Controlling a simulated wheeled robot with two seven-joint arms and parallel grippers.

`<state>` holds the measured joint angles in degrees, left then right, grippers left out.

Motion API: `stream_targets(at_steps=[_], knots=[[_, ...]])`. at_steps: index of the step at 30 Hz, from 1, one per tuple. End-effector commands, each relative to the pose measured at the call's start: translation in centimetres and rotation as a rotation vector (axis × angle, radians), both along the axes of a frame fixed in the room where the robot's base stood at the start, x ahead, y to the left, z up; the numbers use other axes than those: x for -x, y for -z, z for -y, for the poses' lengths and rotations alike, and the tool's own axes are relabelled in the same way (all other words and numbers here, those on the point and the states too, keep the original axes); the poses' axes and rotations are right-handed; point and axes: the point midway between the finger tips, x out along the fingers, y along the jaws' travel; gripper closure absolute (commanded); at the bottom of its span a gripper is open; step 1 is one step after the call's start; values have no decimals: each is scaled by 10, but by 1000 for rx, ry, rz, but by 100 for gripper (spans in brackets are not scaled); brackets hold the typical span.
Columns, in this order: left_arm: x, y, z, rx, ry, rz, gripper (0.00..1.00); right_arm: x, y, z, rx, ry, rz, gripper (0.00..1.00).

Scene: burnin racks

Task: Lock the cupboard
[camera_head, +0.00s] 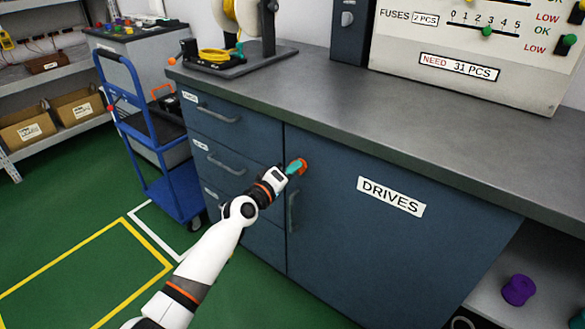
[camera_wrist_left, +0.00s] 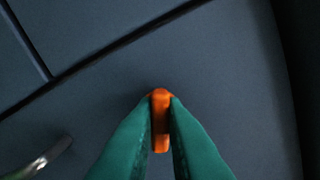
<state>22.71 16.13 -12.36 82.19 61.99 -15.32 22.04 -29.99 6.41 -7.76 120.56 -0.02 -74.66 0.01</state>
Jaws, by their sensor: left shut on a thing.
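The cupboard door (camera_head: 380,235) is dark blue, labelled DRIVES, and stands flush with the cabinet front. A small orange key or knob (camera_head: 303,164) sits at the door's upper left corner. My left gripper (camera_head: 297,168) is at that corner with its teal fingers shut on the orange piece. In the left wrist view the orange piece (camera_wrist_left: 161,120) stands upright between the two green fingers (camera_wrist_left: 161,125). Whether it is turned to locked I cannot tell. The door handle (camera_head: 292,210) hangs just below the gripper. My right gripper is not in view.
Drawers (camera_head: 225,125) with bar handles lie left of the door. A grey worktop (camera_head: 400,110) runs above, with a spool stand (camera_head: 240,55) on it. A blue trolley (camera_head: 160,150) stands at the left. An open shelf with a purple roll (camera_head: 518,290) is at the right.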

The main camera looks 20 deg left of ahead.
Motion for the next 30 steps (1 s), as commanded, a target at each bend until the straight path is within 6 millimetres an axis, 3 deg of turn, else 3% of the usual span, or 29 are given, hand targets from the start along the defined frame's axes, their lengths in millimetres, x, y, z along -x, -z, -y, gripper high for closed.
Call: stream_targets(at_steps=[15,30], knots=[[-1,-1,-1,363,-1,-128,100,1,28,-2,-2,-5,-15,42],[-1,0,-1,459,0,-163,100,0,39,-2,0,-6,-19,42]])
